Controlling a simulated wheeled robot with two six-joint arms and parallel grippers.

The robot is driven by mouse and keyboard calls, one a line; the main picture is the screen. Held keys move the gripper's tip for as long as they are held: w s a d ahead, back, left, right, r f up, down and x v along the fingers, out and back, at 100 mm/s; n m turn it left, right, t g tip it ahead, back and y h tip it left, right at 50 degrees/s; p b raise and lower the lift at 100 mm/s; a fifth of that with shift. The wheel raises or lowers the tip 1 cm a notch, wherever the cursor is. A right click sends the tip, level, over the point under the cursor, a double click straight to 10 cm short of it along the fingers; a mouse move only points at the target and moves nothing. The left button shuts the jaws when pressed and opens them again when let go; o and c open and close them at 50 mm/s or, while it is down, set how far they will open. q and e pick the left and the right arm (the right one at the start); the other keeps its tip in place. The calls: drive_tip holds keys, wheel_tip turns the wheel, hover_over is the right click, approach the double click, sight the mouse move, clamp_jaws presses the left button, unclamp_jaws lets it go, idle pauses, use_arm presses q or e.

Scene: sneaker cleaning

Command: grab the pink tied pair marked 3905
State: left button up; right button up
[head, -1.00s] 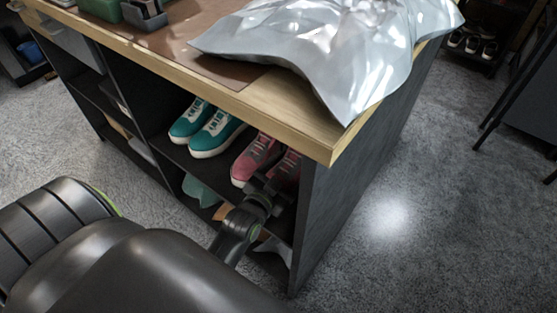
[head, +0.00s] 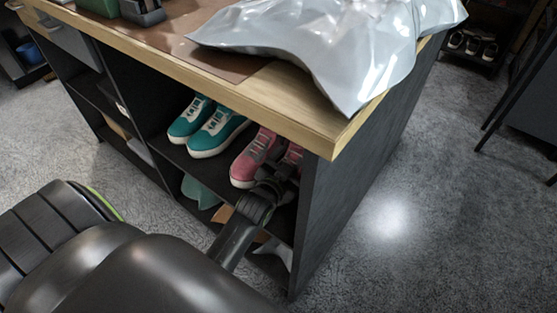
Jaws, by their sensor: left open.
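The pink pair of sneakers (head: 249,162) stands on the upper shelf inside the bench, at its right end. The left shoe shows mostly; the right one is partly hidden by my gripper and the bench's side panel. No tag or number 3905 can be read, and I cannot see whether the laces are tied together. My left gripper (head: 282,172) is open at the front of the pink pair, with its fingers close to the right shoe. Whether it touches is not clear. My right gripper is not in view.
A teal pair of sneakers (head: 208,128) stands just left of the pink one. The wooden bench top (head: 290,108) overhangs the shelf (head: 203,172), and the dark side panel (head: 340,200) closes its right. A silver plastic bag (head: 350,50) lies on top.

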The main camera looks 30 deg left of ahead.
use_arm(q)
drive_tip(key=c, duration=1.1)
drive_tip(key=shift+r, duration=0.1)
drive_tip(key=shift+c, duration=0.8)
drive_tip(key=shift+w+r, duration=0.1)
drive_tip(key=shift+r, duration=0.05)
